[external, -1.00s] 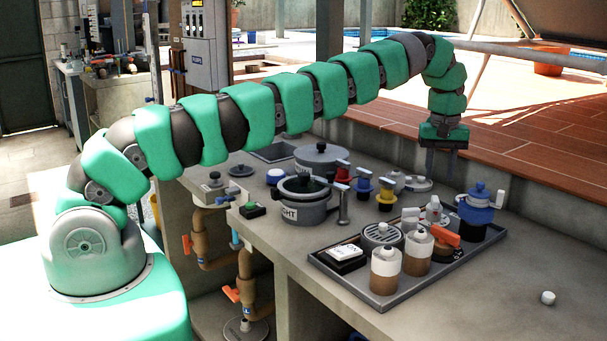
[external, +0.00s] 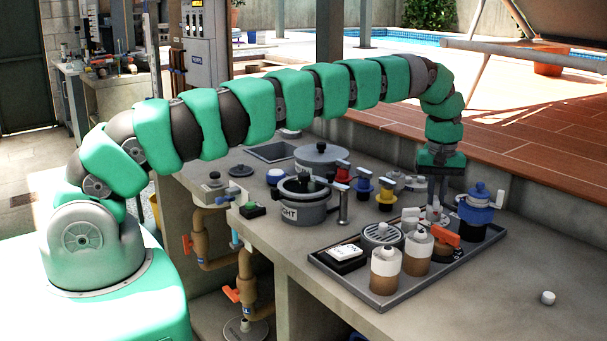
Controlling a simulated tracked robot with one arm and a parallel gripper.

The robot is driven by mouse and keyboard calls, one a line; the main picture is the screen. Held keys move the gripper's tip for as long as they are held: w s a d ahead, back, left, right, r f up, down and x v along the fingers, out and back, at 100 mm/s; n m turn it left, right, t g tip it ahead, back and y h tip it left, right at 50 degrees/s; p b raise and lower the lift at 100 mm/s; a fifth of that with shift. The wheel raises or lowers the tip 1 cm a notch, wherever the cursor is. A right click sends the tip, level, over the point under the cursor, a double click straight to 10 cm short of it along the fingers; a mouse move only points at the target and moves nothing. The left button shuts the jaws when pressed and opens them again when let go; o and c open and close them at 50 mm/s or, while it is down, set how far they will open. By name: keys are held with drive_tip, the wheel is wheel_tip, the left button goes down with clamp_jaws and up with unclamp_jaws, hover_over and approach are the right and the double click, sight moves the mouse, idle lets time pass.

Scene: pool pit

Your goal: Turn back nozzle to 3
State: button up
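My gripper (external: 438,196) points straight down over the back of the grey tray (external: 325,268), its thin fingers at a small clear-and-white fitting (external: 434,214). I cannot tell whether the fingers touch it or are spread. A blue-topped fitting (external: 478,207) stands just to its right and one with an orange handle (external: 446,237) stands in front. I cannot tell which part is the back nozzle, and no number scale is readable.
Two white-and-brown bottles (external: 386,275) and a round grille (external: 381,234) sit on the tray. Left of it are a grey pot (external: 305,210) and yellow (external: 385,196) and blue (external: 363,188) handled valves.

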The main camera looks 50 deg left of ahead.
clamp_jaws()
drive_tip(key=shift+f+m+b, duration=0.1)
drive_tip(key=shift+m+b, duration=0.45)
drive_tip(key=shift+m, duration=1.05)
drive_tip(key=o, duration=0.6)
unclamp_jaws()
